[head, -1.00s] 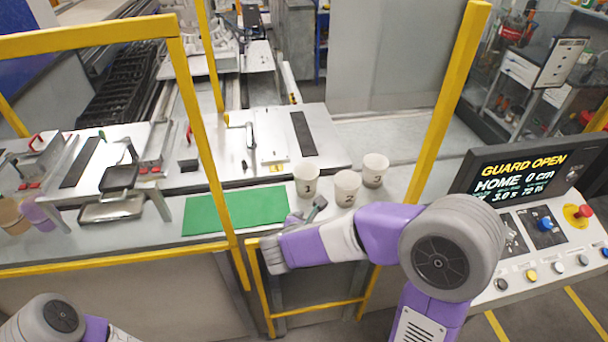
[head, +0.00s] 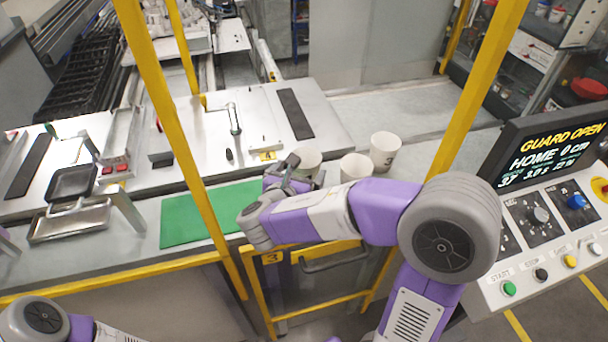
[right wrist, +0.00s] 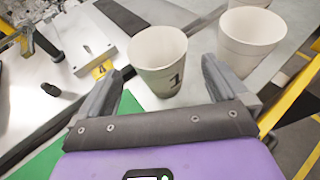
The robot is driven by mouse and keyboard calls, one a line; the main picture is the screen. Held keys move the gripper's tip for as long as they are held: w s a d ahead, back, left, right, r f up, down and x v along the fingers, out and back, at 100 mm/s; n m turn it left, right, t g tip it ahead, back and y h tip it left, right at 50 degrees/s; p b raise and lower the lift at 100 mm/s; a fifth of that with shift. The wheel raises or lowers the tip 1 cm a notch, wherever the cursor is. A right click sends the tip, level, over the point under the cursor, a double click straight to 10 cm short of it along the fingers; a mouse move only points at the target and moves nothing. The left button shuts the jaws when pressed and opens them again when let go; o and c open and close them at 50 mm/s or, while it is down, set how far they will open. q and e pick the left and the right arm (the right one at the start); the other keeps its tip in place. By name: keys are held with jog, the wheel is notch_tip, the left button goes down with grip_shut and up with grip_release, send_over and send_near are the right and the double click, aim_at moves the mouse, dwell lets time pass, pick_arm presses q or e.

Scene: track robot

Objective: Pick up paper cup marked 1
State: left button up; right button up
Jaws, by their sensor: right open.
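The paper cup marked 1 (right wrist: 158,55) is white and upright. In the right wrist view it stands just beyond and between the fingertips of my right gripper (right wrist: 160,68), with its 1 facing me. My left gripper is out of view.
A green mat (head: 195,212) lies left. Yellow guard posts (head: 455,125) and a control panel (head: 560,215) flank my right arm.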

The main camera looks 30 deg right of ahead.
aim_at(310, 159)
jog(key=x, duration=0.3)
jog(key=b+x, duration=0.1)
jog(key=x, duration=0.3)
jog(key=shift+a+f, duration=0.15)
jog(key=shift+f, duration=0.05)
jog(key=c, duration=0.8)
